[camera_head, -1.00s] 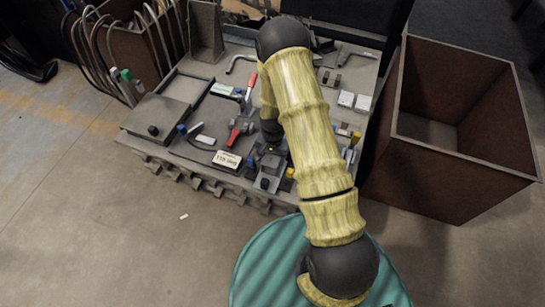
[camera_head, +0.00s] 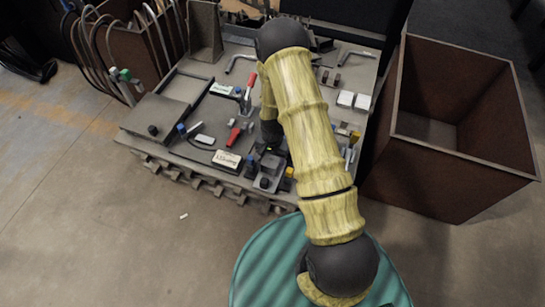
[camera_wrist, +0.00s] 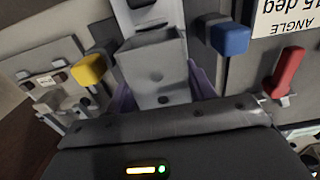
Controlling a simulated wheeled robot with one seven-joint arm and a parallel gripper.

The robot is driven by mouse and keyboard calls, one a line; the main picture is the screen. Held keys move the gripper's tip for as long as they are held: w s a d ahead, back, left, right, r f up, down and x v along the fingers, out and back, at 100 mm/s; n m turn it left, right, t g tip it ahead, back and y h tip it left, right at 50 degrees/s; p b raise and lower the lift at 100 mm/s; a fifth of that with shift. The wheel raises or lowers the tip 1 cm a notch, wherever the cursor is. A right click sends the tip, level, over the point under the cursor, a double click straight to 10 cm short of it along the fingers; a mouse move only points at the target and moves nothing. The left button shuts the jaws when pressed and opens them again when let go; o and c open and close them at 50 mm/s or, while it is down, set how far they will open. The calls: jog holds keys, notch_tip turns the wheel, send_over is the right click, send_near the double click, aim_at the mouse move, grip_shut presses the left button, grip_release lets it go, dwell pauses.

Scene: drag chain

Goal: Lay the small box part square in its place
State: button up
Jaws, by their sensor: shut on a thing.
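The small grey box part (camera_wrist: 156,70) is in the middle of the wrist view, with small dark holes in its face. My gripper (camera_wrist: 163,92) is shut on it, with purplish fingers on both sides. In the head view my gripper (camera_head: 270,158) is low over the front of the grey fixture plate (camera_head: 185,148), partly hidden by my arm. In the wrist view a yellow block (camera_wrist: 89,70) stands left of the part and a blue block (camera_wrist: 230,38) right of it. I cannot tell whether the part touches the surface below; its underside is hidden.
A red-handled clamp (camera_wrist: 287,72) and an angle label (camera_wrist: 283,14) are at the right of the wrist view. The plate is crowded with small fittings. A brown open bin (camera_head: 455,170) stands at the right. Open floor (camera_head: 130,235) lies in front.

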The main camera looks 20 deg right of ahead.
jog(key=shift+f+b, duration=0.6)
jog(key=shift+f, duration=0.45)
dwell(0.7)
jog(key=o, duration=1.2)
jog(key=shift+c, duration=0.2)
notch_tip(320, 180, up, 17)
jog(key=p, duration=0.4)
jog(key=shift+r, duration=0.2)
